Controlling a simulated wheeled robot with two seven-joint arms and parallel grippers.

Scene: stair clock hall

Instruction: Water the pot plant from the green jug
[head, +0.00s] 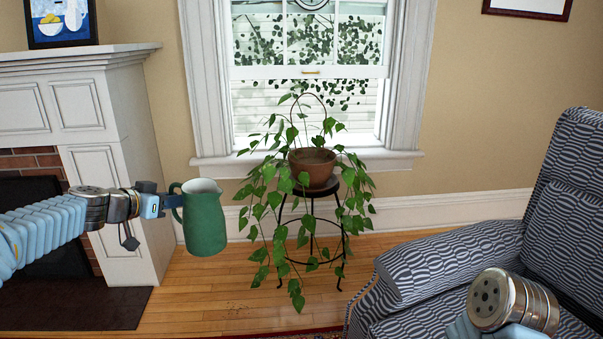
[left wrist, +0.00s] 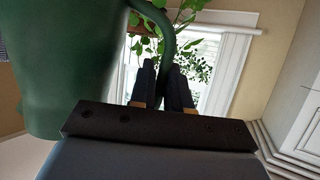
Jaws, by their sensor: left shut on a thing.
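The green jug (head: 204,222) is held upright in the air by my left gripper (head: 172,201), which is shut on its handle. In the left wrist view the jug (left wrist: 65,65) fills the upper left and the gripper fingers (left wrist: 162,85) close around the handle. The jug's inside is pale; I cannot see any water in it. The pot plant (head: 313,165) sits in a brown terracotta pot on a black stand, with leafy vines trailing down. The jug is to the left of the plant, apart from the pot. My right gripper is not in view; only part of my right arm shows.
A white fireplace mantel (head: 85,65) stands at the left. A blue patterned armchair (head: 440,268) fills the lower right. A window (head: 308,70) is behind the plant. Wooden floor (head: 215,290) lies open in front of the stand.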

